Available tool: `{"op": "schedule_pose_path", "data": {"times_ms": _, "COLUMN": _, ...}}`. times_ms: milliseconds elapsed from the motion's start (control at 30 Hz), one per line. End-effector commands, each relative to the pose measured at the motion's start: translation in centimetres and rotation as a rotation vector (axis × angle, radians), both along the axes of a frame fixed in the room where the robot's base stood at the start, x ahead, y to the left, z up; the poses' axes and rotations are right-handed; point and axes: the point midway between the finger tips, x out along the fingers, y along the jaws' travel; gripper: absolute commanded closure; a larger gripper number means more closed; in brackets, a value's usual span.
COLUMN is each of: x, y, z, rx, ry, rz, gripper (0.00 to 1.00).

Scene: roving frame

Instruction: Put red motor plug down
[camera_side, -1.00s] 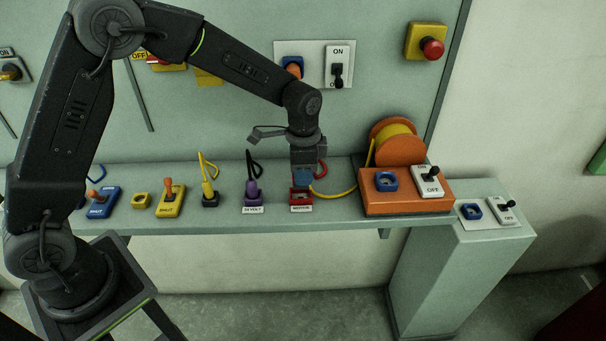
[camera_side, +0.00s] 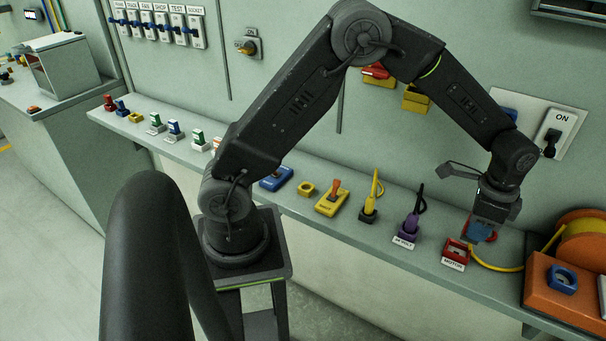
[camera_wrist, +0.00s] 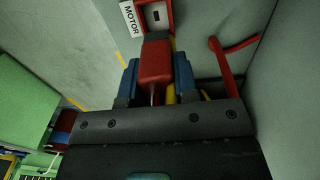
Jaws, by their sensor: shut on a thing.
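The red motor plug (camera_wrist: 155,62) is between the blue fingertips of my gripper (camera_wrist: 156,80) in the wrist view, and my gripper is shut on it. In the side view my gripper (camera_side: 483,232) points down just right of and behind the red socket (camera_side: 456,250). The plug is mostly hidden there by the gripper.
On the shelf (camera_side: 390,258), a purple plug (camera_side: 411,224) and a yellow plug (camera_side: 371,200) stand left of the motor socket. The wall rises close behind.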

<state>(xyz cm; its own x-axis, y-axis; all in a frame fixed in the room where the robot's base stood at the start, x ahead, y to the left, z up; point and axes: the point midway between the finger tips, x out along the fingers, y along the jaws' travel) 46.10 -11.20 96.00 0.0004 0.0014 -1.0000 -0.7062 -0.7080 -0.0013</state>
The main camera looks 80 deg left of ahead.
Motion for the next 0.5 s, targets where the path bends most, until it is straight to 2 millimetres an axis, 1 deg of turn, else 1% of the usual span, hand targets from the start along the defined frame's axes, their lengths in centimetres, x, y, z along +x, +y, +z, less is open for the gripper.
{"op": "schedule_pose_path", "data": {"times_ms": 100, "x": 1.9, "y": -1.7, "z": 1.1, "rx": -0.001, "ry": -0.004, "rz": -0.004, "gripper": 0.98}}
{"op": "schedule_pose_path", "data": {"times_ms": 300, "x": 4.6, "y": -4.7, "z": 3.2, "rx": -0.001, "ry": -0.002, "rz": -0.004, "gripper": 0.98}}
{"op": "schedule_pose_path", "data": {"times_ms": 400, "x": 5.4, "y": -5.9, "z": 4.0, "rx": -0.001, "ry": -0.002, "rz": -0.003, "gripper": 0.98}}
{"op": "schedule_pose_path", "data": {"times_ms": 500, "x": 5.8, "y": -6.6, "z": 4.6, "rx": -0.001, "ry": -0.001, "rz": -0.002, "gripper": 0.98}}
